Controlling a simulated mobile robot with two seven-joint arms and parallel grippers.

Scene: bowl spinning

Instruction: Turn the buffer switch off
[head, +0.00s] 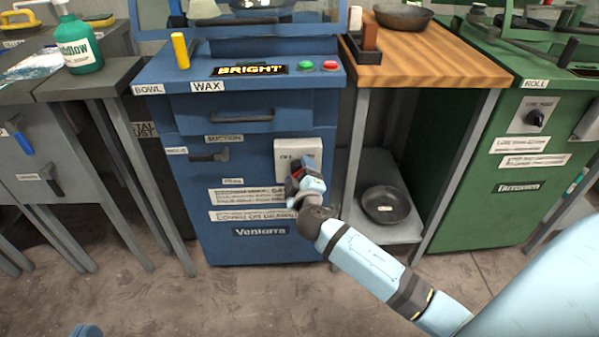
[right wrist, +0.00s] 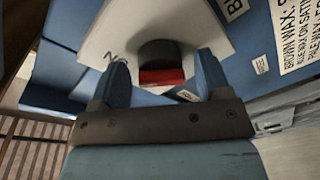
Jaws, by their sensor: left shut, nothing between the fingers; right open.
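The switch on the front of the blue buffer cabinet (head: 263,105) has a pale plate (head: 297,147). In the right wrist view the plate (right wrist: 215,35) carries a dark round knob (right wrist: 158,52) with a red part (right wrist: 162,77) below it. My right gripper (head: 300,172) is at the switch in the head view and covers most of it. In the wrist view the right gripper (right wrist: 164,82) is open, with one finger on each side of the knob and red part. I cannot tell whether they touch. My left gripper (head: 88,330) barely shows at the bottom edge, shut and empty.
Green (head: 330,65) and red (head: 307,65) buttons and a yellow stick (head: 180,50) are on the blue cabinet's top. A wooden-topped stand (head: 430,55) with a bowl (head: 386,204) on its shelf is at right. A green cabinet has another knob (head: 535,118). Floor in front is clear.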

